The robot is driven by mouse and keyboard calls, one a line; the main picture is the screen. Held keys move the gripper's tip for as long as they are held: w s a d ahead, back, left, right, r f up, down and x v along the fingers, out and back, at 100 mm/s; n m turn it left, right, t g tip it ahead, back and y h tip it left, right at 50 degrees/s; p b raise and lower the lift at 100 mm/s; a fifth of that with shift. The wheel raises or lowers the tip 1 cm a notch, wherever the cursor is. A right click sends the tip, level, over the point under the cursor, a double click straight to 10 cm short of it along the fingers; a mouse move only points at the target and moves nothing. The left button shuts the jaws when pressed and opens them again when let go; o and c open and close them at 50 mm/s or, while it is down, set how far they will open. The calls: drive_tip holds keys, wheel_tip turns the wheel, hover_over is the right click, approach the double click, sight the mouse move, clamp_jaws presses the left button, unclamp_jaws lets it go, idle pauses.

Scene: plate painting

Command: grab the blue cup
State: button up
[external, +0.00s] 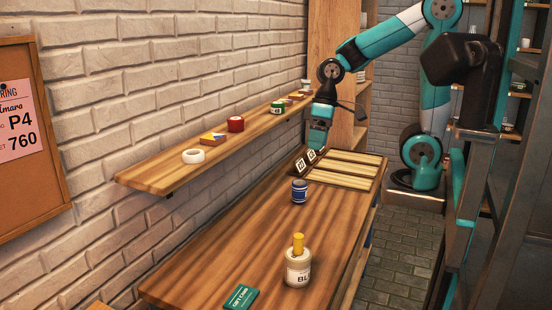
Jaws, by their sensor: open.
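A small blue cup (299,190) with a pale band stands upright on the wooden table (235,250), near its middle. My gripper (311,160) hangs over the far part of the table, behind the blue cup and a little to its right. Its fingers carry black-and-white square markers. The jaws are open and apart from the cup, and I see nothing between them.
A white bottle (298,268) with a yellow top stands nearer on the table. A green card (241,297) lies at the front edge. Slatted wooden panels (345,170) lie at the far end. A wall shelf (165,176) holds a white roll (193,156), a red pot (236,124) and other small items.

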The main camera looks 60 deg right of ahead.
drive_tip(key=w+d+f+m+h+b, duration=0.1)
drive_tip(key=w+d+f+m, duration=0.25)
drive_tip(key=w+d, duration=0.25)
drive_tip(key=w+d+f+m+h+b, duration=0.1)
drive_tip(key=w+d+f+m, duration=0.1)
drive_tip(key=w+d+m, duration=0.25)
drive_tip(key=m+h+b, duration=0.1)
drive_tip(key=m, duration=0.9)
hover_over(299, 189)
drive_tip(key=w+d, duration=0.1)
drive_tip(key=d, duration=0.2)
wheel_tip(299, 189, down, 10)
drive_tip(key=shift+g, duration=0.3)
drive_tip(key=shift+f+p, duration=2.2)
drive_tip(key=shift+f, duration=6.45)
drive_tip(key=c, duration=1)
drive_tip(key=shift+c, duration=0.6)
drive_tip(key=shift+r, duration=0.1)
